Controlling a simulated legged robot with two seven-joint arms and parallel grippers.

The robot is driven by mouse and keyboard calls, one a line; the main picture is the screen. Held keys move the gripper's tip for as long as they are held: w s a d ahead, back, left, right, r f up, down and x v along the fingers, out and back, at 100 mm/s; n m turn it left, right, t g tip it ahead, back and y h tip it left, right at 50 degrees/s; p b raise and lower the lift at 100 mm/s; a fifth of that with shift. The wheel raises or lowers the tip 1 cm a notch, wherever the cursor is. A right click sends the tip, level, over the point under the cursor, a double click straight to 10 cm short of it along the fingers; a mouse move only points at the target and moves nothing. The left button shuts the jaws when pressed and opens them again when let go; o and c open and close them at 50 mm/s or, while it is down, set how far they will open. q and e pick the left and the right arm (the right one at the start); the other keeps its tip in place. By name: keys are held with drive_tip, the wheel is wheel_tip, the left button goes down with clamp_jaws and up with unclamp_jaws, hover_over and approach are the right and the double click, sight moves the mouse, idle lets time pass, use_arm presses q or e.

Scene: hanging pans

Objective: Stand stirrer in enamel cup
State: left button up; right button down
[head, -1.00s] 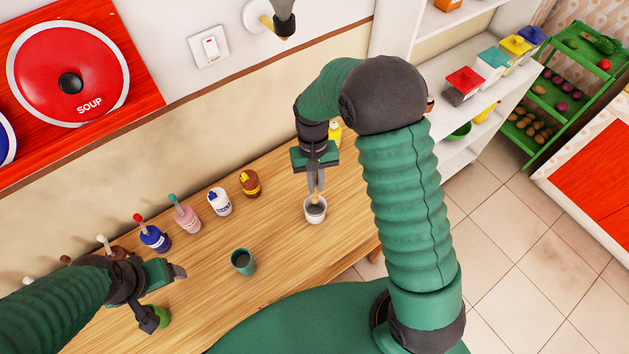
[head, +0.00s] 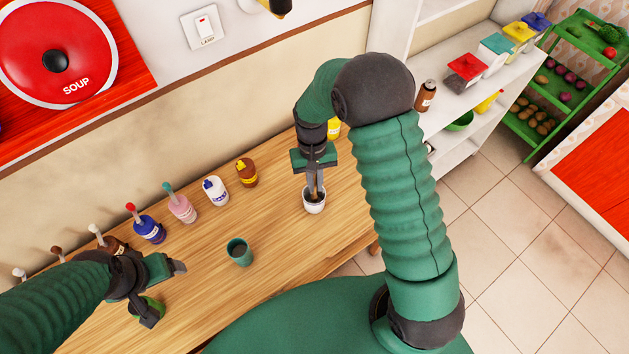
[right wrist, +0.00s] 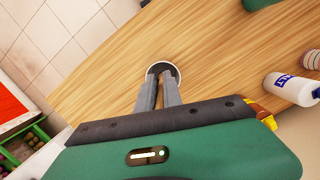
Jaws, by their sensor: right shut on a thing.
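The white enamel cup (head: 314,206) with a dark inside stands on the wooden table below my right gripper (head: 316,192). It also shows in the right wrist view (right wrist: 176,70). My right gripper is shut on the thin wooden stirrer (right wrist: 160,95), which shows between the fingers in the right wrist view. The fingertips are at the cup's mouth, and the stirrer's lower end is hidden by the fingers and the cup. My left gripper (head: 165,291) is open at the table's left, away from the cup, with a green object (head: 153,304) beside its lower finger.
A green cup (head: 239,252) stands on the table (head: 270,220) left of the enamel cup. Several bottles line the wall side, including a white one (head: 215,190) and a brown one (head: 247,172). The table between the green cup and enamel cup is clear.

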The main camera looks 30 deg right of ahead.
drive_tip(key=c, duration=1.4)
unclamp_jaws()
drive_tip(key=w+r+b, duration=0.2)
drive_tip(key=w+r, duration=0.1)
drive_tip(key=r, duration=1.3)
drive_tip(key=shift+d+r, duration=0.25)
drive_tip(key=shift+d, duration=0.1)
